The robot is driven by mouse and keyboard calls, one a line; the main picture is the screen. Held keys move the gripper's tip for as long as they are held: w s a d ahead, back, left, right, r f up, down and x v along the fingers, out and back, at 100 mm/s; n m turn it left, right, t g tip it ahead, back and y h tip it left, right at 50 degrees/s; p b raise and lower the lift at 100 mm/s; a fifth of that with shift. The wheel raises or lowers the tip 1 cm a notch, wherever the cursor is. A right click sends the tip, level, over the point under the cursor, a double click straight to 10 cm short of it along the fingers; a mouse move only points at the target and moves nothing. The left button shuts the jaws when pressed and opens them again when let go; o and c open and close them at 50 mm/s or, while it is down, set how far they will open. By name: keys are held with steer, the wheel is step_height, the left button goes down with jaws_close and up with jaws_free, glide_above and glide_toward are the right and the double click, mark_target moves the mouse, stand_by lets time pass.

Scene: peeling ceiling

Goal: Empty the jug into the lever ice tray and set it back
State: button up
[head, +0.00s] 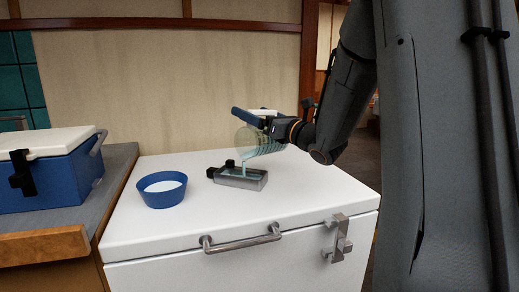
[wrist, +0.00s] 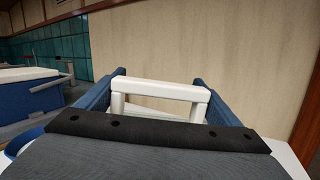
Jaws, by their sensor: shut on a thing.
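The jug (head: 256,142) is clear with a white handle, which shows in the wrist view (wrist: 160,90) between the blue fingers. My gripper (head: 262,114) is shut on the jug's handle and holds the jug tilted over the tray, mouth to the left. A thin pale stream runs from the jug down into the lever ice tray (head: 240,184). The tray is grey metal with a black lever part at its left end, and stands on the white chest top. Some liquid shows in the tray. How much is left in the jug is hard to tell.
A blue bowl (head: 162,190) with white contents stands left of the tray on the white chest (head: 220,222). A blue cooler with a white lid (head: 50,172) stands on the grey counter at far left. The chest's front and right top are clear.

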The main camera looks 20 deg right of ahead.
steer(key=b, duration=0.1)
steer(key=a+n+b, duration=0.1)
steer(key=shift+s+a+r+n+y+b, duration=0.15)
steer(key=shift+s+a+n+y+b, duration=0.05)
steer(key=shift+s+n+y+b, duration=0.15)
steer(key=shift+s+a+r+n+g+b, duration=0.3)
steer(key=shift+a+r+n+b, duration=0.2)
steer(key=shift+b, duration=0.2)
steer(key=shift+f, duration=0.1)
steer(key=n+b, duration=0.1)
steer(key=a+b, duration=0.1)
steer(key=shift+s+a+n+y+b, duration=0.15)
steer(key=shift+s+n+y+b, duration=0.15)
steer(key=shift+n+b, duration=0.1)
steer(key=shift+s+a+r+n+b, duration=0.35)
steer(key=shift+a+n+b, duration=0.25)
steer(key=shift+b, duration=0.2)
